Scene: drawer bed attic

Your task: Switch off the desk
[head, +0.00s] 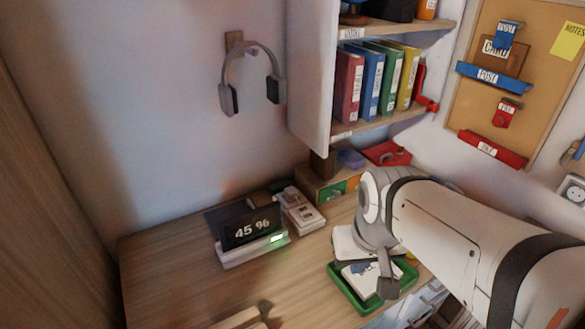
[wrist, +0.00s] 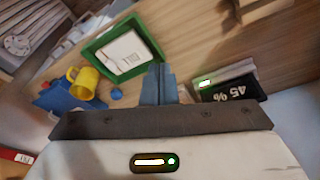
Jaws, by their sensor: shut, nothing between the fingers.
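The wooden desk (head: 170,270) fills the lower part of the head view. On it stands a dark display reading "45 %" (head: 250,229) on a pale base with a lit green light. Behind it to the right lies a pale box (head: 303,214) with small details on top, perhaps switches, too small to tell. My gripper (head: 387,287) is over the green tray at the right of the desk, apart from both devices. In the wrist view its fingers (wrist: 158,75) are together and empty, between the tray and the upside-down display (wrist: 235,90).
The green tray (wrist: 88,54) holds a white item. A yellow mug (wrist: 84,82) and blue things lie beside it. A shelf with several binders (head: 370,82) and headphones (head: 228,98) are on the wall. The left front of the desk looks mostly clear.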

